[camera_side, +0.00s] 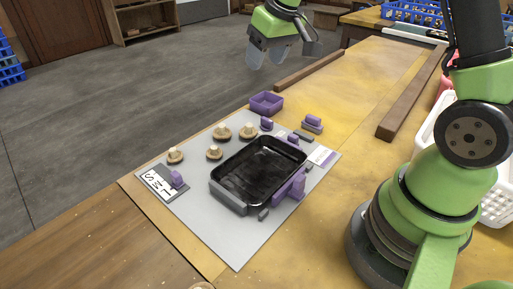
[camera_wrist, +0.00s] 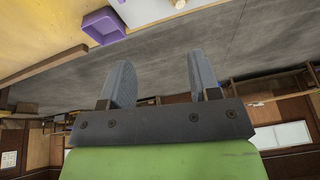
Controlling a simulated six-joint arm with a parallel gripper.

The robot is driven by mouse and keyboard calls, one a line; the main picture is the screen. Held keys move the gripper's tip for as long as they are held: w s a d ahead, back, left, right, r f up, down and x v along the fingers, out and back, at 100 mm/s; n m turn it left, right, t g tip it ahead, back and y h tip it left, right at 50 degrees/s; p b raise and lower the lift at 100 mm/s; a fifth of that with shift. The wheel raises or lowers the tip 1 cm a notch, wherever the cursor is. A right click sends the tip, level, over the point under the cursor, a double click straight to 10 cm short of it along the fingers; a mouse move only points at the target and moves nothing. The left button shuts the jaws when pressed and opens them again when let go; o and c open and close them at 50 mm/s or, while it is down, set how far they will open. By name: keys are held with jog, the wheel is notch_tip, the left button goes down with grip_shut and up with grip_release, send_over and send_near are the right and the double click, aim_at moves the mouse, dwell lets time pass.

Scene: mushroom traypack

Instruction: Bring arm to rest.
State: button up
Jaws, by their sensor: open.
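My gripper (camera_side: 266,54) hangs high in the air at the top of the side view, beyond the far edge of the work table. In the wrist view my gripper (camera_wrist: 158,82) shows two grey fingers spread apart with nothing between them. Below it in the side view, a black tray (camera_side: 258,170) sits on a grey mat (camera_side: 232,235). Several mushrooms, one of them a mushroom (camera_side: 249,131) near the tray's far corner, stand on the mat left of and behind the tray. The tray looks empty.
A purple open box (camera_side: 266,102) stands behind the mat; it also shows in the wrist view (camera_wrist: 103,27). Purple blocks (camera_side: 291,187) stand around the tray. Brown wooden bars (camera_side: 310,71) lie on the table. A white basket (camera_side: 497,204) stands at right. Air around my gripper is clear.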

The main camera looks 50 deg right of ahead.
jog(key=s+a+r+m+t, duration=0.1)
jog(key=s+a+r+t, duration=0.1)
jog(key=s+a+r, duration=0.6)
jog(key=s+a+r+m+t+y, duration=0.1)
jog(key=s, duration=1.2)
jog(key=shift+s+a+y, duration=0.35)
jog(key=shift+s+y, duration=0.05)
